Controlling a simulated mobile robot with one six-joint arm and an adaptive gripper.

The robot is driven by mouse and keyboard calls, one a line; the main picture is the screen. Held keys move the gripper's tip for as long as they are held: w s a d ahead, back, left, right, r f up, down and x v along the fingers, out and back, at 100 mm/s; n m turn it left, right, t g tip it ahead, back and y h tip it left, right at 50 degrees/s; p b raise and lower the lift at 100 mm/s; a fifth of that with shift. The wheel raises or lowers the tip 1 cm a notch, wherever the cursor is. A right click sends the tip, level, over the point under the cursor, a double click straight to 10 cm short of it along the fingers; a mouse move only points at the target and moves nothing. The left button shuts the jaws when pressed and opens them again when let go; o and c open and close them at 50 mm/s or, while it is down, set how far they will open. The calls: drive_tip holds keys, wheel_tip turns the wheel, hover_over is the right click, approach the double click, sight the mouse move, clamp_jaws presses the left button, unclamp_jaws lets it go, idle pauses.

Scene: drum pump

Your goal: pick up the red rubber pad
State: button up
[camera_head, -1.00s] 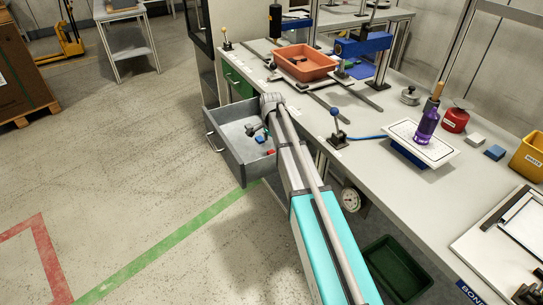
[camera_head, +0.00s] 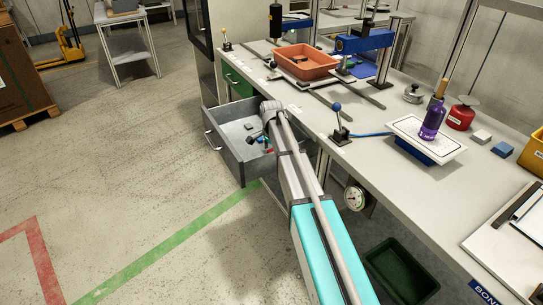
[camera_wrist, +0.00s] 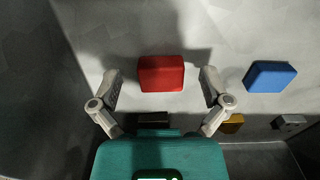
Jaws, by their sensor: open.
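The red rubber pad (camera_wrist: 161,74) lies on the grey drawer floor, in the upper middle of the wrist view. My gripper (camera_wrist: 160,82) is open above it, one finger to the left and one to the right of the pad, with gaps on both sides. The fingers do not touch it in this view. In the head view my gripper reaches into the open drawer (camera_head: 225,158), and the small pad there is largely hidden by the arm.
A blue block (camera_wrist: 270,77) lies to the right of the pad. A yellow piece (camera_wrist: 232,124), a dark piece (camera_wrist: 153,118) and a small grey part (camera_wrist: 289,122) lie nearer the drawer wall. The workbench (camera_head: 375,195) runs along the drawer's right side.

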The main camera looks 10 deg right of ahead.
idle(0.4)
drive_tip(key=c, duration=1)
drive_tip(key=shift+r, duration=0.15)
wheel_tip(320, 180, up, 10)
drive_tip(key=p, duration=1)
